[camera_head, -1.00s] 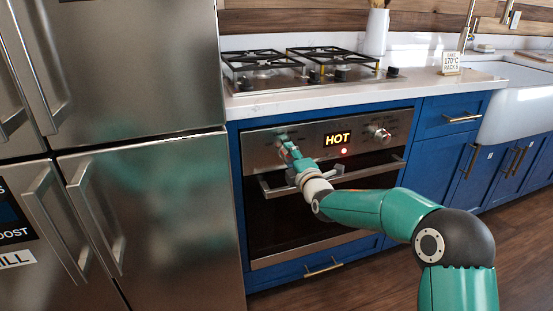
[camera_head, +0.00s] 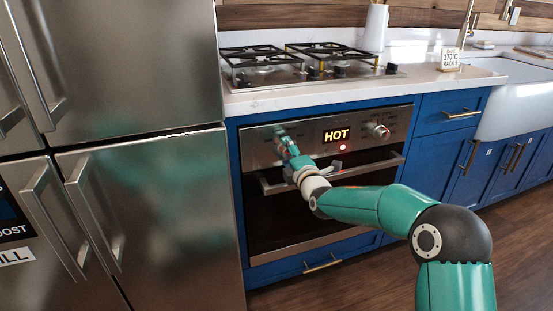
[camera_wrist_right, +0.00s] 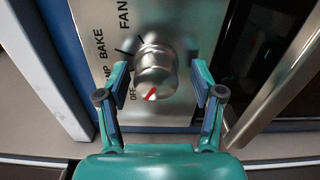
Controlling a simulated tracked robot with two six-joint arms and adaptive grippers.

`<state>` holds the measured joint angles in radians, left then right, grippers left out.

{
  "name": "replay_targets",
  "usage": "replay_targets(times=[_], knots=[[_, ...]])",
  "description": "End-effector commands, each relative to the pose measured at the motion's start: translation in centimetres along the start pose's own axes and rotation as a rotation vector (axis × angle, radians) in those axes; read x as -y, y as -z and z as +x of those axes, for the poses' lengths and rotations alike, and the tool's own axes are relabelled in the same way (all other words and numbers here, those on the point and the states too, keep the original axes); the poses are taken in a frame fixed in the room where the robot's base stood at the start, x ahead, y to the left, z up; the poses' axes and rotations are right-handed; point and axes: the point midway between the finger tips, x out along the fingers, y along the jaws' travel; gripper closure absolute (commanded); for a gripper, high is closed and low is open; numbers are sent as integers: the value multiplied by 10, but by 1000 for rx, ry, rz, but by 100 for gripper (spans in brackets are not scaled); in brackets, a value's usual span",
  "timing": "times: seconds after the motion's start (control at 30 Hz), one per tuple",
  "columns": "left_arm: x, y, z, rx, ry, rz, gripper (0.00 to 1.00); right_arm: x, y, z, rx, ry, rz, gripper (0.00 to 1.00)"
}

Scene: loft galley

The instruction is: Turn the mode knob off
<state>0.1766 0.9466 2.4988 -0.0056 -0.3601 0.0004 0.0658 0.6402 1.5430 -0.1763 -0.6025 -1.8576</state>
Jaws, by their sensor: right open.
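The mode knob (camera_wrist_right: 155,68) is a round silver knob on the oven's steel panel in the right wrist view. Its red mark (camera_wrist_right: 151,94) shows at the knob's lower edge, close to the OFF label (camera_wrist_right: 133,90); I cannot tell whether it lines up exactly. BAKE and FAN labels lie at its left and upper left. My right gripper (camera_wrist_right: 160,82) is open, with one finger on each side of the knob and a visible gap to each. In the head view, my right gripper (camera_head: 285,144) is at the panel's left part and hides this knob. My left gripper is not in view.
The lit HOT display (camera_head: 336,135), a red light (camera_head: 343,147) and another knob (camera_head: 380,131) are right of my gripper. The oven handle (camera_head: 372,170) runs below the panel. The fridge (camera_head: 150,200) stands close on the left. A cooktop (camera_head: 300,66) is above.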

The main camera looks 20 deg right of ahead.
Motion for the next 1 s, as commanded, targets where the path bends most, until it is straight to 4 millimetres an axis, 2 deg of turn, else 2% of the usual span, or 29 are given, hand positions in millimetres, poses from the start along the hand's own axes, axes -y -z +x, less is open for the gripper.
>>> replay_targets(times=[0.27,0.7,0.83,1.0], knots=[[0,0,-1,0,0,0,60,-1,-1,-17,2,-2,1,33],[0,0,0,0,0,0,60,0,0,-94,0,1,0,33],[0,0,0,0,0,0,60,1,0,-111,0,2,0,33],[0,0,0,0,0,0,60,2,0,-120,-1,2,-1,33]])
